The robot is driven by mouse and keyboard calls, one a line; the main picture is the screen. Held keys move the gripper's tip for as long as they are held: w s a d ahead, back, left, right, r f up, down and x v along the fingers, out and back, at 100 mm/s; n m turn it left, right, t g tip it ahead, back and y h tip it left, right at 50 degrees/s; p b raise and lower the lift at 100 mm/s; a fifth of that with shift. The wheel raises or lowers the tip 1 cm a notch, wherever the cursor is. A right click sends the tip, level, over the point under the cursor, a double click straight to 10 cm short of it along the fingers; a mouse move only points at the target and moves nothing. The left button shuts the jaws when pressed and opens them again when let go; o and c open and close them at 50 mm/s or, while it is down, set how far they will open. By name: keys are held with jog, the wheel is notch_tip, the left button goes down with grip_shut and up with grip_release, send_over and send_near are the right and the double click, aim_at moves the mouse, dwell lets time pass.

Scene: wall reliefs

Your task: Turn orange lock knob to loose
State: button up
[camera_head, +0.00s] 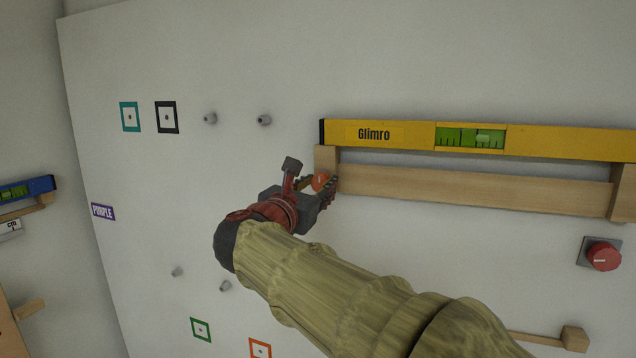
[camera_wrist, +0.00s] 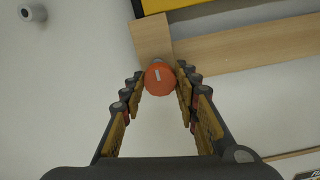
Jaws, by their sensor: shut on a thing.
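The orange lock knob (camera_wrist: 160,80) sits on the wooden block at the left end of the wooden rail. A pale mark on its face stands close to upright in the wrist view. In the head view the knob (camera_head: 320,181) is partly hidden by my gripper. My gripper (camera_head: 326,188) reaches it from the lower left. In the wrist view, its two fingers (camera_wrist: 161,85) stand on either side of the knob, shut on it.
A yellow level (camera_head: 400,134) marked Glimro lies along the top of the wooden rail (camera_head: 470,188). A red knob (camera_head: 603,256) is on the wall at the right. Grey pegs (camera_head: 264,120) and coloured square markers (camera_head: 167,117) are on the wall at the left.

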jog(key=shift+f, duration=0.2)
jog(key=o, duration=1.1)
jog(key=shift+a, duration=0.1)
jog(key=shift+o, duration=0.3)
jog(key=shift+r, duration=0.15)
jog(key=shift+s, duration=0.1)
jog(key=v, duration=1.1)
jog(key=shift+s, duration=0.35)
jog(key=shift+a, duration=0.1)
